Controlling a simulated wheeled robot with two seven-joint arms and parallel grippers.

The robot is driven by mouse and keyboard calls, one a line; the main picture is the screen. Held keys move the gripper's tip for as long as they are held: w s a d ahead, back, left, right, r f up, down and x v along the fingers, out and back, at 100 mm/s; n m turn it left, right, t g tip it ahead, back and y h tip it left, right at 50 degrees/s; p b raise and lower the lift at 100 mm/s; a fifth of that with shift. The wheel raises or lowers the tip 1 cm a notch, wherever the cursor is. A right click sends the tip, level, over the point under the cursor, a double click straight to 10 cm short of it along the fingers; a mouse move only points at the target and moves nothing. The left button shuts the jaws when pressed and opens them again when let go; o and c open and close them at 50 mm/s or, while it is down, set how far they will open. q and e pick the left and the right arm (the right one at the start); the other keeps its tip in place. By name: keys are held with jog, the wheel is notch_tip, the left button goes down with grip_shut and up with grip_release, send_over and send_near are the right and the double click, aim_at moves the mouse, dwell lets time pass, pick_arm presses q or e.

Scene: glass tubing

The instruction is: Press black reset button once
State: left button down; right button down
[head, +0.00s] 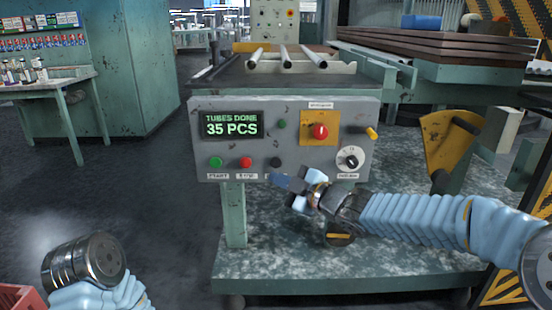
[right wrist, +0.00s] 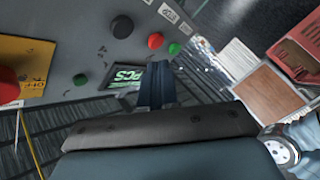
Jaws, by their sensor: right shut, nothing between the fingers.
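The black reset button (head: 275,162) is on the lower edge of the grey control panel (head: 300,100), right of the red stop button (head: 245,162) and the green start button (head: 215,162). It also shows at the top of the right wrist view (right wrist: 122,26). My right gripper (head: 279,181) is shut and empty, its blue fingers just below the black button in the head view. In the right wrist view its fingers (right wrist: 157,70) stand near the panel; contact with the button is not visible. Of my left arm only a metal joint and blue sleeve show.
The panel also carries a display (head: 231,125) reading "TUBES DONE 35 PCS", a red knob on a yellow plate (head: 319,128) and a black dial (head: 350,160). Glass tubes (head: 287,57) lie behind it. A yellow bracket (head: 448,145) stands to the right.

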aim_at(276, 162)
jog(key=shift+w+p, duration=1.05)
jog(key=shift+w, duration=1.1)
dwell(0.3)
jog(key=shift+w+p, duration=0.3)
jog(key=shift+w, duration=0.1)
jog(key=shift+w+p, duration=0.4)
jog(key=shift+w, duration=0.1)
dwell(0.6)
jog(key=shift+s, duration=0.1)
jog(key=shift+s+b, duration=0.75)
jog(key=shift+s, duration=0.05)
